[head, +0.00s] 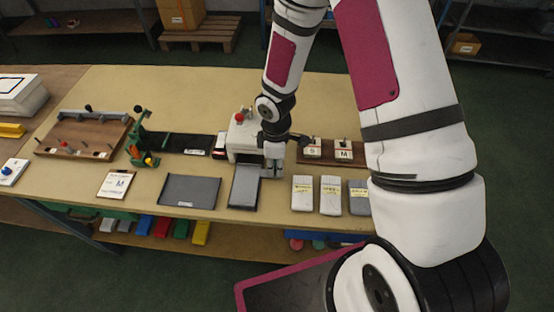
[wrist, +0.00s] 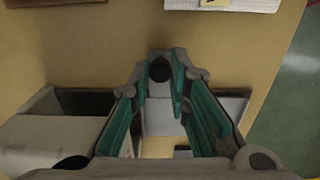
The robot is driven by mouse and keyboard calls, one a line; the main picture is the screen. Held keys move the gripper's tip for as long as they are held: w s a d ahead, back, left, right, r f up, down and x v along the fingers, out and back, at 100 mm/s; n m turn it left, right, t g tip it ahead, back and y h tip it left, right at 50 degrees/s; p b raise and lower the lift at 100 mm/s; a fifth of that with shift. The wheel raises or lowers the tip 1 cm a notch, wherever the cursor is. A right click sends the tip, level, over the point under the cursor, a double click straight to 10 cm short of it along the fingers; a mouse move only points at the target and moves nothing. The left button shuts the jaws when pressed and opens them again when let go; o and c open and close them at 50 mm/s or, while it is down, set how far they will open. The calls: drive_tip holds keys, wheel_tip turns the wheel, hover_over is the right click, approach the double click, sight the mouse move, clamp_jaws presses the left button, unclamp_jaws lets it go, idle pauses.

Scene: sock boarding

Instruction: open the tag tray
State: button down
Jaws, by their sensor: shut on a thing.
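My gripper (head: 272,172) points down beside the right side of a pale box-shaped unit (head: 241,140) with a red button on top. In the wrist view, my gripper's fingertips (wrist: 160,72) meet around a dark round knob (wrist: 160,70). I take this knob to be the tag tray's handle. A light grey panel (wrist: 160,120) shows between the fingers. The pale unit (wrist: 45,145) fills the lower left there, with a dark recess (wrist: 85,100) along its edge. My gripper hides much of the tray, so I cannot tell how far it stands open.
A dark flat tray (head: 244,187) and a grey one (head: 189,191) lie at the front. S and M cards (head: 343,150) stand behind on a wooden base. Bare tabletop (wrist: 110,45) lies beyond my fingertips.

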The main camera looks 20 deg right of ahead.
drive_tip(key=c, duration=1.5)
unclamp_jaws()
wheel_tip(320, 180, up, 12)
